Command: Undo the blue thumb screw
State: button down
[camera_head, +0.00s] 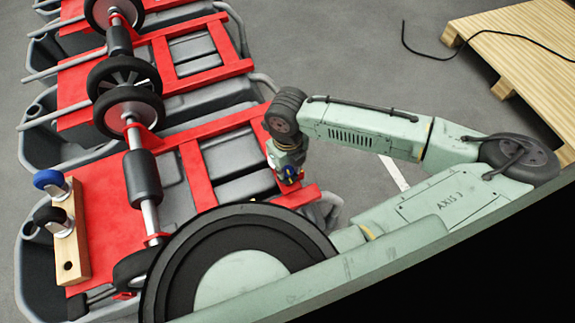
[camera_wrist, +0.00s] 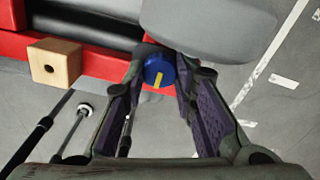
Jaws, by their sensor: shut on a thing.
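The blue thumb screw (camera_wrist: 159,72) has a yellow stripe across its round face. In the wrist view it sits at the top centre, on the red frame (camera_wrist: 100,57) near a grey moulded part. My gripper (camera_wrist: 163,78) is shut on it, with one fingertip at each side. In the head view my gripper (camera_head: 286,168) points down at the right end of a red crossbar, and a small bit of blue shows there. Most of the screw is hidden in that view.
A wooden block (camera_wrist: 55,62) with a hole stands left of the screw. Upturned red and grey scrubber tanks with wheels (camera_head: 125,75) fill the left. A wooden bar (camera_head: 70,235) carries two casters. A pallet (camera_head: 520,60) lies upper right. Grey floor is open between.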

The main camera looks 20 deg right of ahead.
jog(key=c, duration=1.6)
grip_release()
jog(key=shift+f, duration=0.1)
notch_tip(320, 180, up, 12)
jog(key=shift+r, duration=0.1)
